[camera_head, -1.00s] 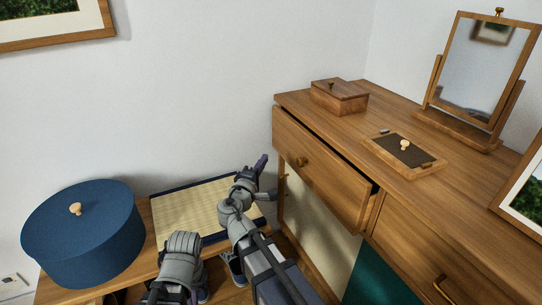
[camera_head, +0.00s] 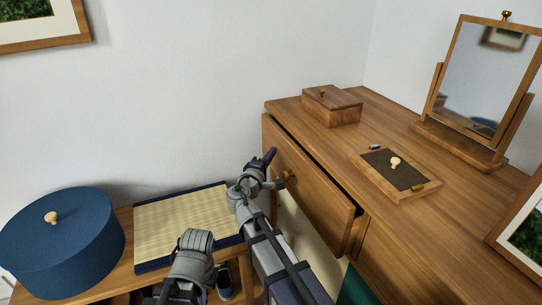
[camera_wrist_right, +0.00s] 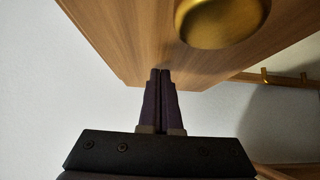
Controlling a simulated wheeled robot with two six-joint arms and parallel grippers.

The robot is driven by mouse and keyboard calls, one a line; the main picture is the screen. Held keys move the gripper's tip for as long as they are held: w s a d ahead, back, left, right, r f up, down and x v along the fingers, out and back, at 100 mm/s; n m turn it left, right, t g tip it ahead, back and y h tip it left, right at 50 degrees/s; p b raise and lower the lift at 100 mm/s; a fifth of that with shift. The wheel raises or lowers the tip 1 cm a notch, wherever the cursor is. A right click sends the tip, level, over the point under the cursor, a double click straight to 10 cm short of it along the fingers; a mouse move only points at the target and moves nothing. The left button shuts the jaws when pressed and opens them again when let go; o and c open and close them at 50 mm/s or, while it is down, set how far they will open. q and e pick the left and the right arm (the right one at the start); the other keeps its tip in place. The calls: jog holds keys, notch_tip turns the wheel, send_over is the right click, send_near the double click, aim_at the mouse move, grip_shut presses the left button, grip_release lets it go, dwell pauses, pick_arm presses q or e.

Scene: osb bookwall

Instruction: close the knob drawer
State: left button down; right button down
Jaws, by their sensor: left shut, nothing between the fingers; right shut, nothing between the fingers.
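The knob drawer's wooden front (camera_head: 311,199) stands out from the dresser, with a dark gap along its top edge. Its round brass knob (camera_head: 289,176) shows in the head view, and large at the top of the right wrist view (camera_wrist_right: 220,18). My right gripper (camera_head: 270,155) is shut and empty at the drawer front, left of the knob. In the right wrist view its fingertips (camera_wrist_right: 160,72) overlap the wooden front; I cannot tell whether they touch. My left gripper (camera_head: 204,294) is low at the bottom of the head view, mostly hidden by its arm, empty.
On the dresser top (camera_head: 315,140) are a wooden box (camera_head: 332,108), a tray with a dark panel (camera_head: 398,172) and a tilting mirror (camera_head: 478,85). A blue round box (camera_head: 60,245) and a tatami mat (camera_head: 185,220) lie on the low bench at left.

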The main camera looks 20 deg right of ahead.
aim_at(282, 155)
jog(key=shift+d, duration=0.1)
jog(key=shift+w+d, duration=0.2)
jog(key=shift+d, duration=1)
jog(key=shift+w+d, duration=0.15)
jog(key=shift+d, duration=1)
jog(key=shift+d+r, duration=0.1)
